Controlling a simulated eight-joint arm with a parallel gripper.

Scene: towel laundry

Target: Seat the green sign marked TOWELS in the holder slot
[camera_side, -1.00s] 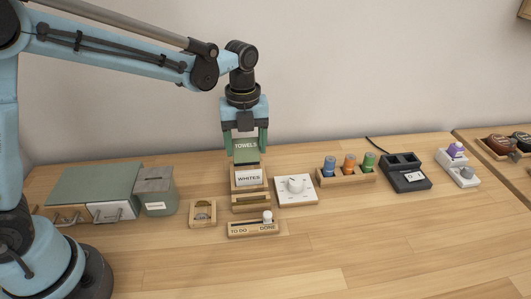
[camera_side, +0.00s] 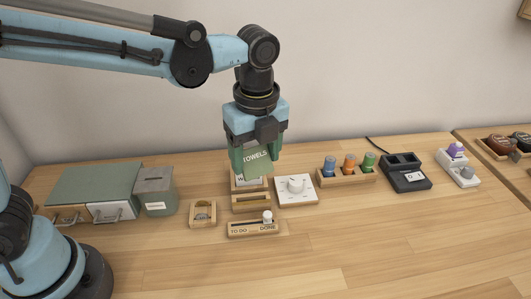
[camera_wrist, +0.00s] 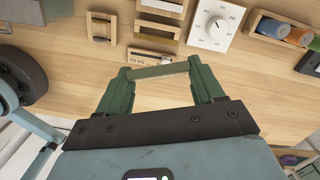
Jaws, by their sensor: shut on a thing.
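My gripper (camera_side: 256,150) is shut on the green sign marked TOWELS (camera_side: 257,162) and holds it in the air, slightly tilted in the side view. In the wrist view the sign (camera_wrist: 158,71) shows as a thin edge between the two green fingers (camera_wrist: 160,88). The wooden holder (camera_side: 251,205) stands on the table below and behind it, and also shows at the top of the wrist view (camera_wrist: 157,22). A white sign marked WHITES (camera_side: 242,181) stands in the holder, mostly hidden behind the green sign. The slot opening is not clear.
A TO DO/DONE slider (camera_side: 252,228) lies in front of the holder. A white dial (camera_side: 296,190) is at its right, a small wooden frame (camera_side: 203,213) at its left. The front table is clear.

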